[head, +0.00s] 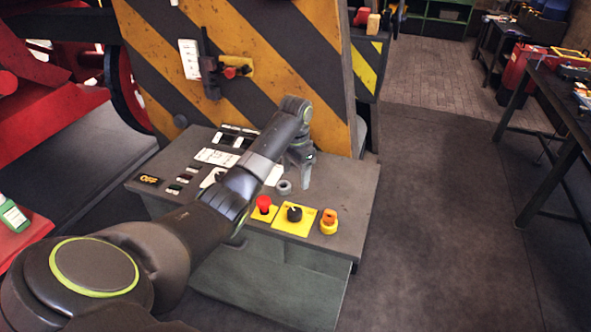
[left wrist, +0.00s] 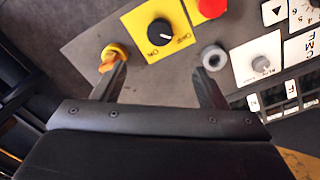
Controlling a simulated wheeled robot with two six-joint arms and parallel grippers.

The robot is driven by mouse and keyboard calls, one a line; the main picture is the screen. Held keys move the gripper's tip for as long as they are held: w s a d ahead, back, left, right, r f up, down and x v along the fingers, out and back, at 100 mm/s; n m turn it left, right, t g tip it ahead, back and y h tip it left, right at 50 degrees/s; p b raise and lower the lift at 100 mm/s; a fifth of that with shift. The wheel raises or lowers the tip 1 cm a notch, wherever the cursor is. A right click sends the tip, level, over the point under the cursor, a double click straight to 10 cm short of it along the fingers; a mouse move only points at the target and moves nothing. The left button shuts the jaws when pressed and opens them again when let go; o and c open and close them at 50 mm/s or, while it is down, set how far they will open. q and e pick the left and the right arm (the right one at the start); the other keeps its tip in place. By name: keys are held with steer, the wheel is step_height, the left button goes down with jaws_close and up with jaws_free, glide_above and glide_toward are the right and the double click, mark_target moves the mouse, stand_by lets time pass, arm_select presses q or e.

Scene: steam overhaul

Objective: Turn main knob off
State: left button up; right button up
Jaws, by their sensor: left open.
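The main knob appears to be the black round knob (head: 294,213) on a yellow square plate (head: 288,229) near the front of the grey control panel. In the left wrist view the black knob (left wrist: 161,31) sits at top centre, with ON and OFF lettering and a small white mark on its rim. My left gripper (head: 305,184) hangs over the panel, behind the knob in the head view. In the left wrist view its open, empty fingers (left wrist: 162,76) point toward the knob and stand apart from it. My right gripper is not in view.
A red button (head: 263,203) and an orange-yellow key switch (head: 329,220) flank the knob. A grey ring-shaped part (head: 284,187) is close to my left gripper. A striped yellow-black machine wall (head: 265,60) rises behind the panel (head: 345,190).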

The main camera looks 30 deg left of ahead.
arm_select(q)
step_height(320, 180, up, 2)
steer(key=shift+r, duration=0.1)
stand_by(0.5)
